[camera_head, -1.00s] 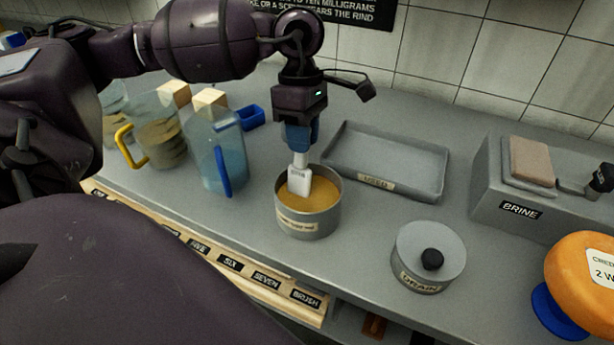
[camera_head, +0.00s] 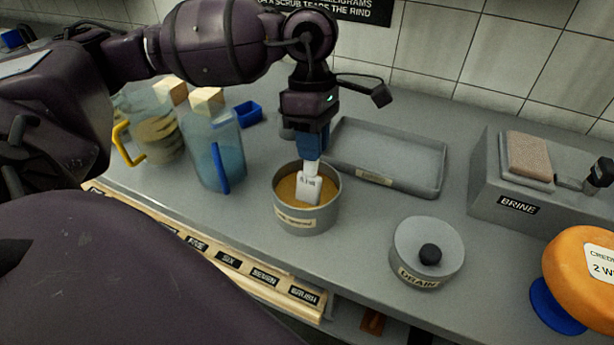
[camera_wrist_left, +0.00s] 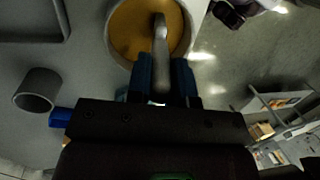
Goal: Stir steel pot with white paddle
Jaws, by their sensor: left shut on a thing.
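The steel pot (camera_head: 306,217) stands on the grey counter in the head view, full of a yellow-brown liquid and with a paper label on its front. My left gripper (camera_head: 312,150) is above the pot, pointing down, with its blue fingers shut on the white paddle (camera_head: 309,188). The left wrist view shows the paddle (camera_wrist_left: 160,45) between the fingers (camera_wrist_left: 160,80), over the pot (camera_wrist_left: 186,50). The paddle's tip is hidden in the liquid. My right gripper is not seen.
A grey tray (camera_head: 428,188) lies behind the pot to the right. A lidded drain pot (camera_head: 406,268) stands to the front right. Clear jugs, one with a blue handle (camera_head: 221,168) and one with a yellow handle (camera_head: 125,145), stand to the left. A brine box (camera_head: 486,200) is at the right.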

